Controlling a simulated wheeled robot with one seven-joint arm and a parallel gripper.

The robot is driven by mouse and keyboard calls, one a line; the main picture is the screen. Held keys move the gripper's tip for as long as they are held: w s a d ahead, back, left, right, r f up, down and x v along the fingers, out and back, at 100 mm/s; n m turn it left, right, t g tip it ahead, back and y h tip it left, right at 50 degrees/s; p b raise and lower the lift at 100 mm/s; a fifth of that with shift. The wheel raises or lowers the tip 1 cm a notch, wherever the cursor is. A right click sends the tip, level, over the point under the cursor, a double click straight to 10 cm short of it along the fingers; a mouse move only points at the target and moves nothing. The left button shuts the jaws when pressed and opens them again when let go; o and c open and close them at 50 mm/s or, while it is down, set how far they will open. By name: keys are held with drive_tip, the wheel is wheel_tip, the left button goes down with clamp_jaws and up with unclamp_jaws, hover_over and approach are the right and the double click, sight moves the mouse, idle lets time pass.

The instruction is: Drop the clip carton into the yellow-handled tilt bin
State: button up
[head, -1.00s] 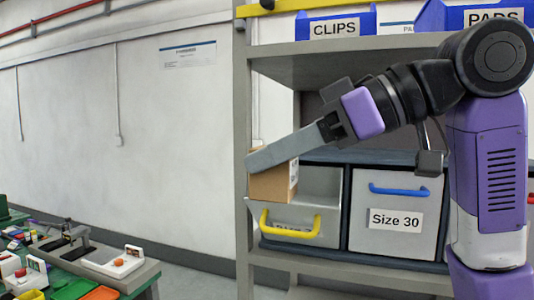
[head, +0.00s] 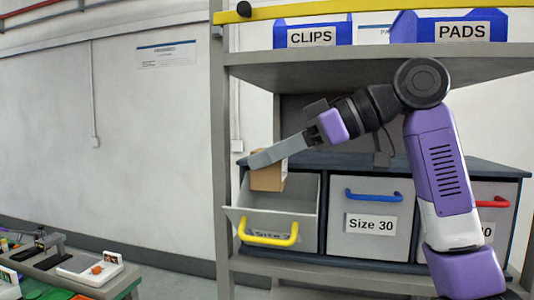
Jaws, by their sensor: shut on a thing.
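My gripper (head: 268,158) is shut on the clip carton (head: 268,179), a small brown box with a pale label on its right side. It holds the carton above the opening of the yellow-handled tilt bin (head: 268,225). That bin is grey and tilted open, with its front leaning out and its label partly hidden behind the yellow handle (head: 268,240). The carton's lower part is near the level of the bin's upper edge. I cannot tell whether it touches the bin.
A closed bin with a blue handle, marked Size 30 (head: 371,222), stands to the right, then a red-handled bin (head: 493,201). A shelf (head: 380,68) with blue CLIPS (head: 312,35) and PADS (head: 448,28) bins is above. A rack post (head: 221,150) stands at left.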

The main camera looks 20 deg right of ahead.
drive_tip(key=shift+w+d, duration=0.15)
drive_tip(key=shift+w, duration=0.05)
drive_tip(key=o, duration=1.5)
drive_tip(key=b+v, duration=0.1)
drive_tip(key=v, duration=0.7)
drive_tip(key=shift+f, duration=0.1)
